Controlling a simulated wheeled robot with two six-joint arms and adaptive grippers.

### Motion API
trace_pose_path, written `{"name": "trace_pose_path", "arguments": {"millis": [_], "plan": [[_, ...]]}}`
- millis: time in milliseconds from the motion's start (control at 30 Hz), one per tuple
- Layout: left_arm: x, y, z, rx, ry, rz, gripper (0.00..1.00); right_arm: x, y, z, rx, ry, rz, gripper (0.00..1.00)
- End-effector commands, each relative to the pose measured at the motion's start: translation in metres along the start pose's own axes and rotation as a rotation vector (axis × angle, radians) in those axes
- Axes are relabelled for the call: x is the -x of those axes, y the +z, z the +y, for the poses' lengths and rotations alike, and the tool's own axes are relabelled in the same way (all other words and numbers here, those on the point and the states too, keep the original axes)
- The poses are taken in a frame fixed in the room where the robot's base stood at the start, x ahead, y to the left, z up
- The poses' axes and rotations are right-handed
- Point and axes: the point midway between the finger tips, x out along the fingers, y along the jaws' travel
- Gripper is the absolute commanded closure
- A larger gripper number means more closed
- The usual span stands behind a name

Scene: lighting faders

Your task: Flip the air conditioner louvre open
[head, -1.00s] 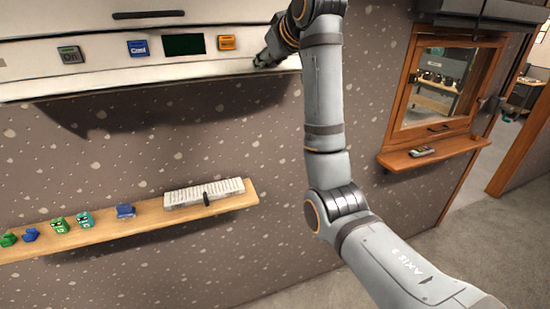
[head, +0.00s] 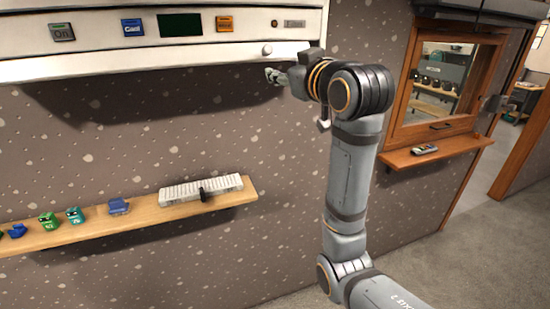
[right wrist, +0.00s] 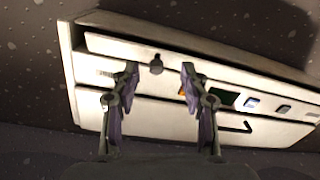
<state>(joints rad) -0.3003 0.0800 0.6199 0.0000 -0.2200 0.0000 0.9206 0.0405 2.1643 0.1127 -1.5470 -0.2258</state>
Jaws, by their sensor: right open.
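The white air conditioner (head: 90,50) is on the wall at the top left of the head view. A small round knob (head: 267,50) sits near the right end of its lower strip, which looks like the louvre (head: 200,57). My right gripper (head: 272,76) is just below that knob, apart from it. My left gripper is not in view.
A wooden shelf (head: 140,222) below holds a white keyboard-like strip (head: 180,192) and several small coloured items. A wood-framed window (head: 435,85) with a ledge (head: 440,150) is at the right. The wall between unit and shelf is clear.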

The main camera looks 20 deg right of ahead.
Motion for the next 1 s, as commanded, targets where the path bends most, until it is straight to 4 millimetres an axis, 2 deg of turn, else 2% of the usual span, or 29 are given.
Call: {"name": "trace_pose_path", "arguments": {"millis": [33, 400, 1000], "plan": [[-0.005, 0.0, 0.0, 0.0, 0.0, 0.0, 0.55, -0.007, 0.012, -0.002, -0.005, -0.002, -0.013, 0.55], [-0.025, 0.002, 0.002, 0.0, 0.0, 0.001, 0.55, -0.052, 0.086, -0.013, -0.041, -0.013, -0.105, 0.55], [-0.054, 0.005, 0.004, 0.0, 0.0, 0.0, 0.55, -0.104, 0.209, -0.035, -0.089, -0.024, -0.239, 0.55]]}}
